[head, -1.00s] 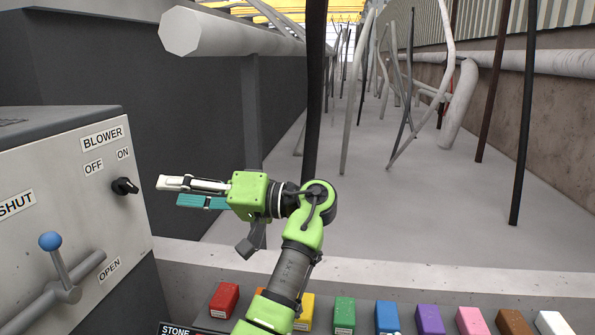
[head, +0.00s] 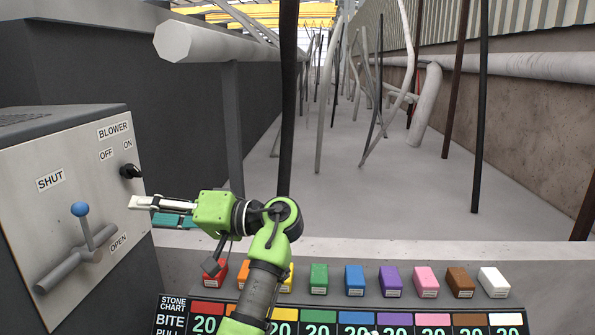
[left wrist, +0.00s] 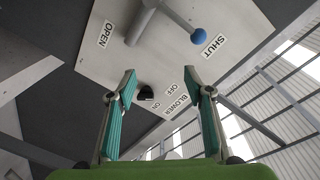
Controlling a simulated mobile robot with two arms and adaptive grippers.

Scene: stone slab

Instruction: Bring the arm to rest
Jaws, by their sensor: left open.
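My left gripper (head: 143,211) is open and empty, on the arm that comes up from the bottom in the head view. It points left toward the control panel (head: 30,130). Its tips show just below the black blower knob (head: 130,171), apart from it as far as I can tell. In the left wrist view the jaws of this gripper (left wrist: 160,78) are wide apart, with the knob (left wrist: 147,93) seen between them, beyond the tips. My right gripper is not in view.
The panel has a lever with a blue ball (head: 80,209) between the SHUT and OPEN labels. Several coloured blocks (head: 355,280) stand in a row behind a stone chart (head: 350,318). Dark and pale poles (head: 287,100) rise behind my arm. The grey floor beyond is partly open.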

